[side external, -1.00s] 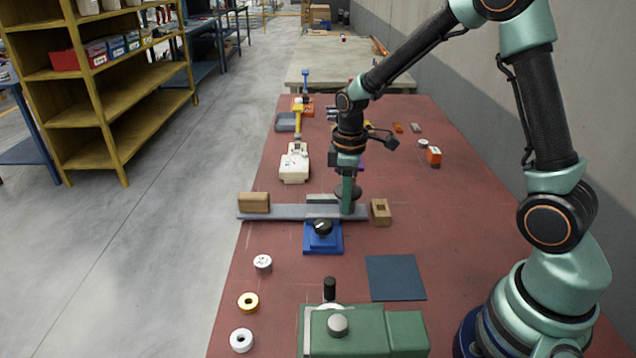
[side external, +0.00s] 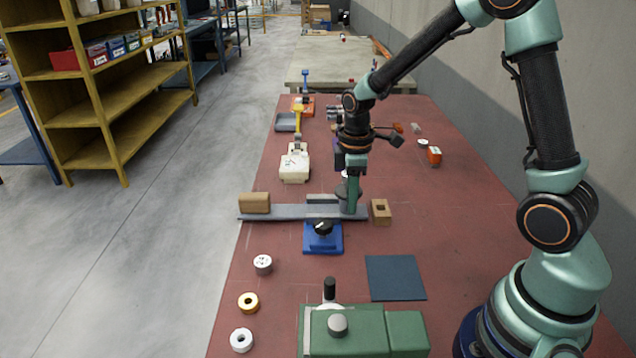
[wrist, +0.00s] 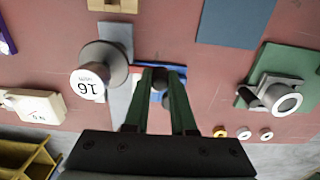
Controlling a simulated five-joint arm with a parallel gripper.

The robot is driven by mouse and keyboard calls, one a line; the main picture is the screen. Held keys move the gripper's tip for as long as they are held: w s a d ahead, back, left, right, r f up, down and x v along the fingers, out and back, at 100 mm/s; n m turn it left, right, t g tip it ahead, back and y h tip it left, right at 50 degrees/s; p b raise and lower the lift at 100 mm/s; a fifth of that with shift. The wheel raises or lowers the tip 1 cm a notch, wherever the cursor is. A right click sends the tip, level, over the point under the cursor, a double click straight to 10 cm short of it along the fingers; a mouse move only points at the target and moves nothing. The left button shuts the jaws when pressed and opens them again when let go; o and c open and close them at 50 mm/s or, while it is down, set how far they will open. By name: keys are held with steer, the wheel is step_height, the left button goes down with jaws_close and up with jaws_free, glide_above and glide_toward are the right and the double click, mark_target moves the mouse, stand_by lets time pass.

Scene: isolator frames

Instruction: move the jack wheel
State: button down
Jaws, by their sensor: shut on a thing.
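The blue jack (side external: 323,243) stands on the red table in front of a long grey bar, with a black wheel (side external: 322,227) on top. My gripper (side external: 350,211) points down at the bar, by the jack's right side. In the wrist view, my fingers (wrist: 161,72) are close together with a dark piece between the tips, which I take for the jack wheel. Blue parts of the jack (wrist: 156,97) show between and under the fingers. The fingers hide much of the wheel, so the exact contact is unclear.
A round weight marked 16 (wrist: 88,80) stands close beside my fingers. Wooden blocks (side external: 254,202) (side external: 381,211) sit at both ends of the grey bar (side external: 280,212). A green machine (side external: 365,330) stands nearest the camera.

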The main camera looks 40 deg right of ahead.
steer(key=shift+s+d+n, duration=0.3)
steer(key=shift+d+n, duration=0.95)
steer(key=shift+n, duration=0.75)
steer(key=shift+s+d+n, duration=0.25)
steer(key=shift+d+n, duration=0.95)
steer(key=shift+n, duration=0.8)
steer(key=shift+s+d+n, duration=0.3)
steer(key=shift+d+n, duration=0.95)
steer(key=shift+n, duration=0.75)
steer(key=shift+w, duration=0.1)
steer(key=c, duration=0.7)
jaws_free()
steer(key=shift+c, duration=0.2)
step_height(320, 180, up, 12)
